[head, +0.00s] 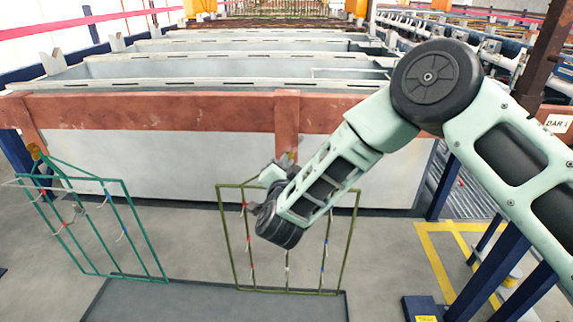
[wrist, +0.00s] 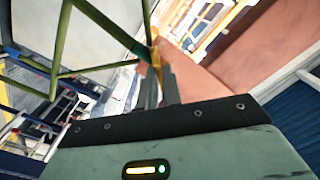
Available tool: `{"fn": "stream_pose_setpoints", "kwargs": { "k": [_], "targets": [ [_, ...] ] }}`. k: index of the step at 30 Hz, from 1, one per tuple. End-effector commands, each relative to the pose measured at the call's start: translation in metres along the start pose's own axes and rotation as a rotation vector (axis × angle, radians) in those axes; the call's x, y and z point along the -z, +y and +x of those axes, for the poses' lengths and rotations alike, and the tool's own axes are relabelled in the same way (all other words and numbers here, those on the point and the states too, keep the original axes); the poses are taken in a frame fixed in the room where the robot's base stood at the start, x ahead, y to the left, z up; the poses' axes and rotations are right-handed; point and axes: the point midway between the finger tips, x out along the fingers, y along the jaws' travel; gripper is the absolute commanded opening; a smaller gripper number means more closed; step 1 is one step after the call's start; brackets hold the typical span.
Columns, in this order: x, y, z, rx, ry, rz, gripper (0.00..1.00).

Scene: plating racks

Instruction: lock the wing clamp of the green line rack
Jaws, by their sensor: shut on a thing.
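An olive-green wire rack (head: 350,225) hangs in front of the tank's rust-red rail, right of centre in the head view. Its tubes and a teal band fill the upper left of the wrist view (wrist: 62,40). A yellow piece, apparently its wing clamp (wrist: 156,58), stands at the fingertips in the wrist view. My gripper (wrist: 158,88) is shut on this piece, at the rack's top. In the head view my wrist covers part of the rack and hides most of the clamp. I cannot tell the clamp's exact angle.
A teal rack (head: 128,225) hangs at the left with a yellow-orange clamp (head: 36,151) at its top. The rust-red rail (head: 180,112) runs along the grey tank (head: 150,160). A dark mat (head: 200,303) lies below the racks. Blue posts (head: 497,262) stand at the right.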

Motion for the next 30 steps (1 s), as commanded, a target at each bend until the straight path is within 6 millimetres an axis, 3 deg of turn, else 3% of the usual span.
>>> {"fn": "stream_pose_setpoints", "kwargs": {
  "k": [11, 30],
  "targets": [
    [-0.0011, -0.0007, -0.0009, 0.002, 0.000, -0.140, 0.00],
    [-0.0019, -0.0021, -0.0011, 0.001, -0.002, -0.621, 0.00]
  ]
}}
